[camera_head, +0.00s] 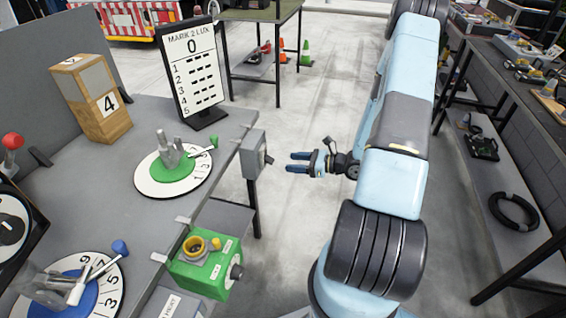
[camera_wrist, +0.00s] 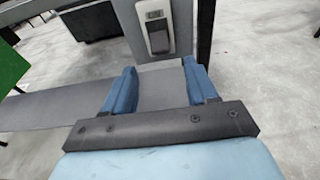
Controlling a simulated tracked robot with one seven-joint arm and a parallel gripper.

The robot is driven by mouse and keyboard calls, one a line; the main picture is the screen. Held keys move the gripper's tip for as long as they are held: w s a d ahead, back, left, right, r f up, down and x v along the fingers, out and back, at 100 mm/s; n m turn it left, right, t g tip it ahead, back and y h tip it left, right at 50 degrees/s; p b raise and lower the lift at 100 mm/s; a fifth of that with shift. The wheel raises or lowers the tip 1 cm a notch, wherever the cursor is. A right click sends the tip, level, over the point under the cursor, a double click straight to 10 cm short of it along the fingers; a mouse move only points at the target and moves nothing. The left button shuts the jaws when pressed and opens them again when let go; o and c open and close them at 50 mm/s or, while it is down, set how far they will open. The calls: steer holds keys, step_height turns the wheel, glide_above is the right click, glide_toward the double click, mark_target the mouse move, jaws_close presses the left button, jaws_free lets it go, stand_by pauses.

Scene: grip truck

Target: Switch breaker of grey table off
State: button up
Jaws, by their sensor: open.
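The grey table (camera_head: 130,118) fills the left of the head view. The breaker (camera_head: 252,155), a grey box with a dark switch on its right-hand face, is mounted at the table's right edge. In the wrist view the breaker (camera_wrist: 157,30) is at the top centre, its front showing a dark switch (camera_wrist: 158,38) in a light frame. I cannot tell whether it is on or off. My gripper (camera_head: 290,162) is open and empty, just right of the breaker and apart from it. In the wrist view its blue fingers (camera_wrist: 160,67) point towards the breaker, with the switch between their directions.
A green box (camera_head: 207,268) with a yellow ring hangs at the table's near right edge. Green (camera_head: 173,168) and blue (camera_head: 75,295) dials, a wooden block marked 4 (camera_head: 90,98) and a score board (camera_head: 192,68) stand on the table.

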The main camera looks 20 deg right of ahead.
steer(key=v, duration=0.6)
steer(key=shift+s+d, duration=0.2)
steer(key=shift+d, duration=0.05)
steer(key=s+a+r+n+g+h, duration=0.25)
steer(key=a+r+n+g, duration=0.35)
steer(key=r, duration=0.4)
steer(key=s+a+r+n+g+h, duration=0.1)
steer(key=s+a+r+n+g, duration=0.25)
steer(key=r+n, duration=0.55)
steer(key=s+a+r+n+t+h, duration=0.1)
steer(key=s+r+n+t+h, duration=0.2)
steer(key=r, duration=0.7)
steer(key=s+a+r+n+t+h, duration=0.1)
steer(key=s+r+n+t+h, duration=0.2)
steer(key=s+r+n+h, duration=0.3)
steer(key=s+r+n, duration=0.1)
steer(key=s+r, duration=0.3)
steer(key=r, duration=0.1)
steer(key=shift+a, duration=0.25)
steer(key=shift+s, duration=0.1)
